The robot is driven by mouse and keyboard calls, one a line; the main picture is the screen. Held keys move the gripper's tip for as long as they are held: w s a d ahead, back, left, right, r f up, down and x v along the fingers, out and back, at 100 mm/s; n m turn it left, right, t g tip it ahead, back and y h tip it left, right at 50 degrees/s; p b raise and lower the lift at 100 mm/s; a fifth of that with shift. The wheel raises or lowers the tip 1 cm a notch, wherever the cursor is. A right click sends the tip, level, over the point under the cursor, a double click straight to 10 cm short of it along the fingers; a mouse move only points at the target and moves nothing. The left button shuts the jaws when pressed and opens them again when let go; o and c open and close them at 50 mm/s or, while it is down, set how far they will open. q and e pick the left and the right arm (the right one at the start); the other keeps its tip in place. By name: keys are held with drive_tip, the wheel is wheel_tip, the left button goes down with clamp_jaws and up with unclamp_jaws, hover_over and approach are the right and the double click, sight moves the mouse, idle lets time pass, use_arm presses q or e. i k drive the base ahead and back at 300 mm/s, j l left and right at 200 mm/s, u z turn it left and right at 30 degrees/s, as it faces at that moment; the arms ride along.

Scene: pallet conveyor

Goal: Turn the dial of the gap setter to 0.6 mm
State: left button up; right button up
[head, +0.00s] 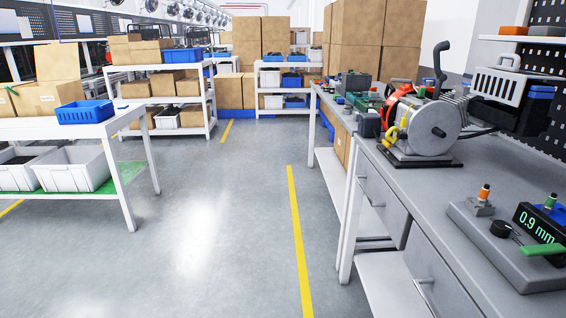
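The gap setter (478,229) is a grey, flat-based device on the grey workbench at the lower right of the head view, cut off by the right edge. Its black display (537,224) reads 0.9 mm in green digits. A round black knob (500,229), which looks like the dial, sits on the base left of the display, with a thin pointer beside it. A green lever (541,249) lies in front of the display. Neither of my grippers is in view.
The grey workbench (400,185) runs along the right. A motor-like machine (425,125) with a round grey disc stands on it behind the gap setter. A pegboard wall (545,95) rises at the right. A white table (60,128) stands at left; the floor between is clear.

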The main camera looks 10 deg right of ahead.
sight(501, 229)
drive_tip(key=z, duration=1.6)
drive_tip(key=k+u, duration=0.2)
